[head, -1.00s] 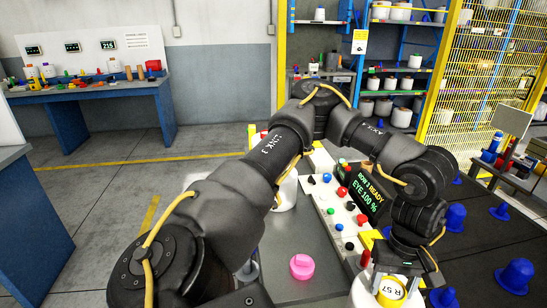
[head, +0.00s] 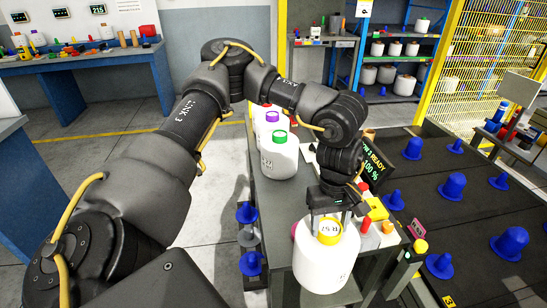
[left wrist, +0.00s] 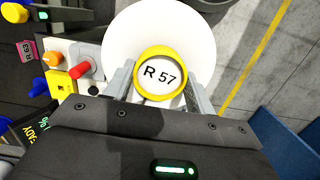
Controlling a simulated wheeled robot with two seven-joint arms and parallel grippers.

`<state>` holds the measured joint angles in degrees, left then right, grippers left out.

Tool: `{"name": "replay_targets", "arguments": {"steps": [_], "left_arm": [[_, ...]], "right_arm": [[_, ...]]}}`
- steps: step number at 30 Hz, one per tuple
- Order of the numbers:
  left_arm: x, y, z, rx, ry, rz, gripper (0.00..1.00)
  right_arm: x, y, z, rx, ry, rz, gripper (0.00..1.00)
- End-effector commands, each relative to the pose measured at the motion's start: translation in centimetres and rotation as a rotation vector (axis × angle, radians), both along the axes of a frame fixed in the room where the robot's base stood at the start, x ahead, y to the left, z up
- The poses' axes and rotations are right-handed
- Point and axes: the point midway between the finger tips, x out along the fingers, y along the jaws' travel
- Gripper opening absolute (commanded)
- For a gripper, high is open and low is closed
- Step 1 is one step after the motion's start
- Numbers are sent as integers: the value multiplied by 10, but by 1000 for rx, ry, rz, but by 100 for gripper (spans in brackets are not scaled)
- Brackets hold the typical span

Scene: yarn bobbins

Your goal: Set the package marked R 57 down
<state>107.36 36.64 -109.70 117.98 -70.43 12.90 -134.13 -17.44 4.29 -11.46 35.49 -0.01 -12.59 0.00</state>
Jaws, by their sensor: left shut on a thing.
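The package marked R 57 (head: 322,265) is a white, rounded bobbin with a yellow ring around its labelled top. My left gripper (head: 328,228) is above it, its fingers on either side of the yellow top, shut on it. The left wrist view shows the yellow ring (left wrist: 160,73) between the fingertips, with the R 57 label readable and the white body (left wrist: 190,35) beyond. The package is upright at the near end of the grey bench (head: 285,198). Its underside is hidden, so I cannot tell whether it touches the bench. My right gripper is out of view.
White bobbins with green (head: 279,158), purple and red tops stand farther back on the bench. A control panel with a red button (head: 366,223) and yellow parts is close right of the package. Blue pegs (head: 452,187) stand on the dark surface at right. Blue cones (head: 249,262) are at left.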

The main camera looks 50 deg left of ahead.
Motion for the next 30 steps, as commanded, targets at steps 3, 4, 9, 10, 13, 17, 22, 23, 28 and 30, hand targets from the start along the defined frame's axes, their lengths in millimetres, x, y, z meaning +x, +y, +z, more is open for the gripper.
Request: {"name": "replay_targets", "arguments": {"steps": [3, 4, 9, 10, 13, 17, 22, 23, 28, 30], "left_arm": [[7, 11, 13, -3, -4, 112, 0], [9, 14, 16, -3, -5, 149, 0], [18, 36, 35, -4, -6, 404, 0], [19, 39, 37, -3, -5, 450, 0], [23, 51, 46, -4, -5, 624, 0], [28, 69, 60, -4, -4, 887, 0], [32, 94, 77, -4, -5, 1246, 0], [33, 98, 80, -2, -5, 1304, 0], [34, 116, 92, -4, -3, 1570, 0], [35, 121, 95, -2, -3, 1649, 0]], "right_arm": [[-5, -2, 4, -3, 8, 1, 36], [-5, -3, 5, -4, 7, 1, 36], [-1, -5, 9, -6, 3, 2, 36], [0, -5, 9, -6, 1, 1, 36], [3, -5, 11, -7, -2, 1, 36], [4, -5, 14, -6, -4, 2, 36], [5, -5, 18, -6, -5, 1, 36], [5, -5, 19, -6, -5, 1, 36], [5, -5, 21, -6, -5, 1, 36], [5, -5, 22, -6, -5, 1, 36]]}}
